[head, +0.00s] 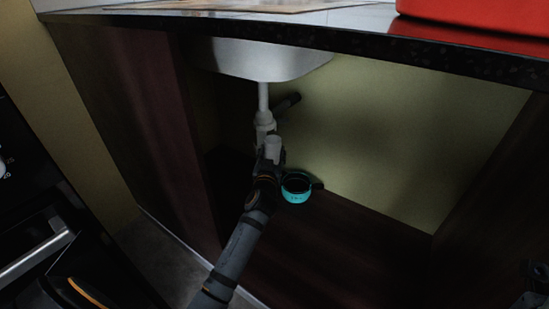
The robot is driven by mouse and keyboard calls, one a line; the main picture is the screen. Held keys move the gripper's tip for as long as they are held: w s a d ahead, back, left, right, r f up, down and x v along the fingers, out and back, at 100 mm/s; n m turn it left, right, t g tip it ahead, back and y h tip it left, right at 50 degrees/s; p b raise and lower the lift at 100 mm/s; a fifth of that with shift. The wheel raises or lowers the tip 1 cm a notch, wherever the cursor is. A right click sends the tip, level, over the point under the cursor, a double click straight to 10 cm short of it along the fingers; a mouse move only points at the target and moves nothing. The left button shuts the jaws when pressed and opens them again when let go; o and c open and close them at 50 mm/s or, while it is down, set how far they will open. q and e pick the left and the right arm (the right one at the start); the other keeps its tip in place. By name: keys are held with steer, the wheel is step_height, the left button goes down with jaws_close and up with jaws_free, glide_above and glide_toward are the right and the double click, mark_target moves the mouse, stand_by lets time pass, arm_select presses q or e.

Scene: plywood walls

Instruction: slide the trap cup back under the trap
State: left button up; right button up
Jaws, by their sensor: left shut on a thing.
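The trap (264,121) hangs under the sink as a white pipe with a wider collar. The white trap cup (273,148) is just below and slightly right of the collar. My left gripper (270,163) reaches in from below and is shut on the cup, which looks roughly upright. The fingers and the cup's lower part are dark or hidden, and I cannot tell whether the cup touches the trap.
A teal bowl (296,188) stands on the dark cabinet floor, close to the right of my gripper. The sink basin (262,60) and the counter edge (400,55) are overhead. A grey drain pipe (288,103) runs behind the trap. The cabinet's right side is clear.

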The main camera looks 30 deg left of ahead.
arm_select(q)
steer(key=shift+w+a, duration=0.8)
steer(key=shift+w+a+b, duration=0.7)
steer(key=shift+w+a, duration=1.25)
steer(key=shift+w+a, duration=0.35)
steer(key=shift+a, duration=0.05)
steer(key=shift+f+b, duration=0.2)
steer(key=shift+b, duration=0.2)
steer(key=o, duration=1.4)
steer(key=shift+s, duration=0.1)
